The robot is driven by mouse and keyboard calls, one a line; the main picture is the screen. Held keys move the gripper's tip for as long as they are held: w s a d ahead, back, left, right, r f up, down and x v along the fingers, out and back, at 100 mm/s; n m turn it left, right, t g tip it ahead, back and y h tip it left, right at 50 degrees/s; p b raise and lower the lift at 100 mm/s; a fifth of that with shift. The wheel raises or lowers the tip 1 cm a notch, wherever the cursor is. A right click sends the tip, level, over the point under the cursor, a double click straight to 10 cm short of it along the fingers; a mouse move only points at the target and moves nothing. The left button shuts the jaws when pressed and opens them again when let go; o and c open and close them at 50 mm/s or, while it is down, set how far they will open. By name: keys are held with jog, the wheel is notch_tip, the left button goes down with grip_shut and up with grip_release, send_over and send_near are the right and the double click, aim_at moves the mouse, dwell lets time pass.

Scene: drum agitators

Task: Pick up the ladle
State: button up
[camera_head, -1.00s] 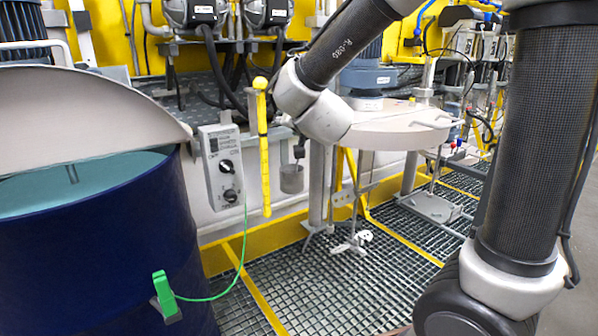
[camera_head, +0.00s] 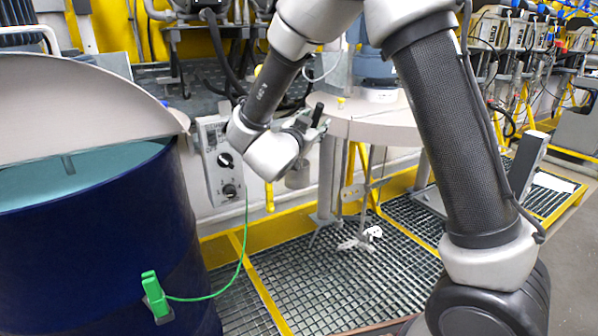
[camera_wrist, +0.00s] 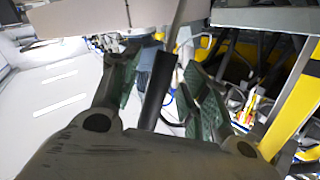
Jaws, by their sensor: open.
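My gripper (camera_wrist: 163,70) is open, with one green-padded finger on each side of the black grip. I cannot tell whether either finger touches it. In the head view my gripper (camera_head: 311,124) is small and mostly hidden by my wrist.
A blue drum (camera_head: 95,255) with a tilted half lid (camera_head: 85,100) stands at the left. A control box (camera_head: 222,165) with a green cable is close to my wrist. The round pale lid (camera_head: 375,125) is right behind my gripper. A mixer propeller (camera_head: 360,240) hangs over open grating.

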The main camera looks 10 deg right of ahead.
jog(key=shift+w+d, duration=0.35)
jog(key=shift+w, duration=0.25)
grip_shut()
notch_tip(320, 180, up, 20)
dwell(0.6)
